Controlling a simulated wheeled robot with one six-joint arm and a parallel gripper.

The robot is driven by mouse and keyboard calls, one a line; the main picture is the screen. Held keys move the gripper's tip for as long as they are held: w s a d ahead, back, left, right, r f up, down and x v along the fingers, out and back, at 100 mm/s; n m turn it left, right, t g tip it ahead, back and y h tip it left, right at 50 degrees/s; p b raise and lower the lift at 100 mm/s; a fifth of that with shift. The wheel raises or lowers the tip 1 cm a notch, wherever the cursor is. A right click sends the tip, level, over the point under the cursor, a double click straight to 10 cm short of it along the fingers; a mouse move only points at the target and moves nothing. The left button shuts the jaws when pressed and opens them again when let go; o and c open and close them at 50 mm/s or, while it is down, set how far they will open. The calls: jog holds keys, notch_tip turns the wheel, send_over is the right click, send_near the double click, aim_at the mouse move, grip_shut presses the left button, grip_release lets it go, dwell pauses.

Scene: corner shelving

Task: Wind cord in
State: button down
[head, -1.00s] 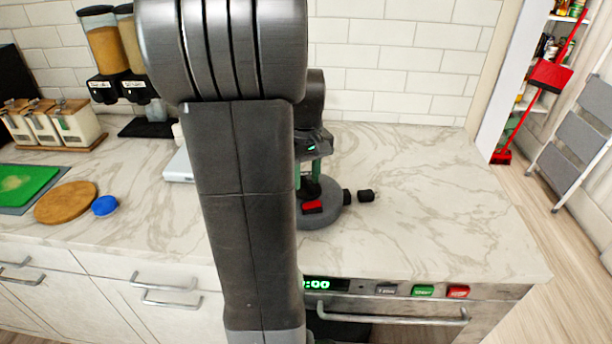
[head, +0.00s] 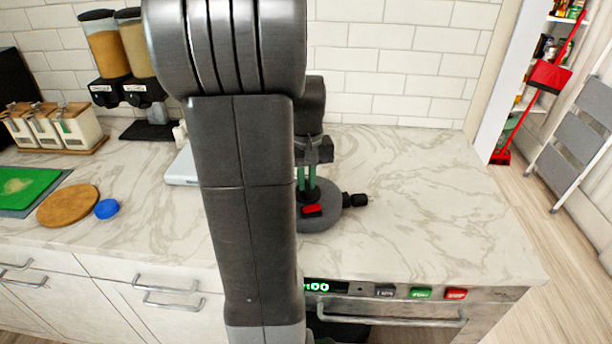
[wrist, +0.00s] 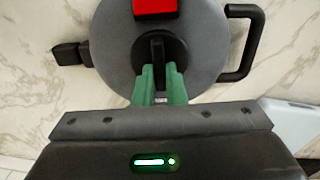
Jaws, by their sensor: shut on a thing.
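The cord reel is a grey round disc (head: 318,219) lying on the counter, partly hidden by my arm in the head view. It fills the upper part of the wrist view (wrist: 205,70), with a red button (wrist: 154,8), a black carry handle (wrist: 250,45) at the right and a black knob (wrist: 158,50) at its centre. My gripper (wrist: 160,80) has its green fingers shut on the knob from above. The black plug (head: 358,200) sits close against the reel's outlet on the right in the head view; no length of cord shows between them.
Marble counter (head: 430,200) is clear to the right of the reel. An oven with green and red buttons (head: 421,293) is below the front edge. A white flat device (head: 182,168) is behind my arm. A blue lid (head: 107,208) and round board (head: 67,205) lie left.

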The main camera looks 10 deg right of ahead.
aim_at(307, 184)
jog(key=shift+m, duration=0.3)
jog(key=c, duration=1.5)
grip_release()
jog(key=shift+r, duration=0.1)
notch_tip(307, 184, up, 14)
jog(key=shift+f+p, duration=0.15)
jog(key=shift+p, duration=0.15)
jog(key=shift+f, duration=0.15)
notch_tip(307, 184, down, 14)
jog(key=shift+f+b, duration=0.1)
jog(key=shift+b, duration=0.25)
jog(key=shift+r+n, duration=0.25)
jog(key=shift+n, duration=0.35)
